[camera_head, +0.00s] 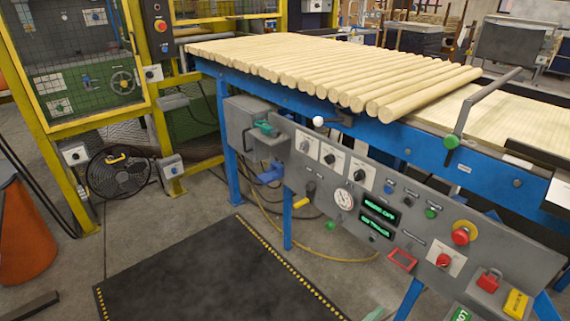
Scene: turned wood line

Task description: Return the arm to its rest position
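Neither of my grippers shows in the head view, and I cannot see what state they are in. No arm of mine can be made out for sure. The grey control panel (315,205) stands in front of the blue-framed line. It carries a round gauge (343,199), several knobs, two lit green displays (379,213) and a red button on a yellow base (464,233). Turned wood rods (330,75) lie side by side on the line above it.
A black mat with yellow-dotted edges (200,275) lies on the floor before the panel. A yellow-framed mesh guard (75,60) and a black fan (118,172) stand at the left. An orange object (22,240) is at the left edge. A grey bar (485,100) rises at the right.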

